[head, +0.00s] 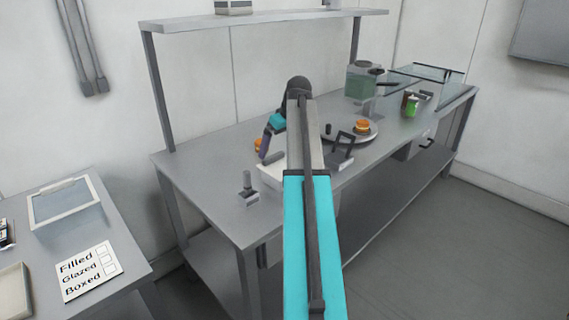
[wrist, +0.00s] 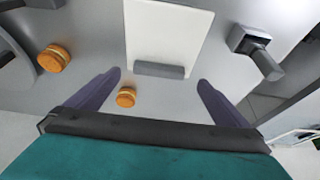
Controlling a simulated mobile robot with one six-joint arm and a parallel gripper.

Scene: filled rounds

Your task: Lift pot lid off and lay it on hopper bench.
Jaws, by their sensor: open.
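The pot lid is a pale, nearly square slab (head: 271,178) near the front left of the steel hopper bench (head: 205,170). In the wrist view the lid (wrist: 168,32) shows a grey bar handle (wrist: 158,71) along its near edge. My gripper (head: 264,155) is open above the bench, by the lid. In the wrist view my gripper (wrist: 160,78) has its two purple fingers apart, with the handle between their tips in the picture. I cannot tell whether the fingers are level with the handle. My arm hides the lid's right side in the head view.
A grey knobbed device (head: 249,191) stands left of the lid. A greenish hopper (head: 362,82) stands farther right. Bare bench lies at the left end.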

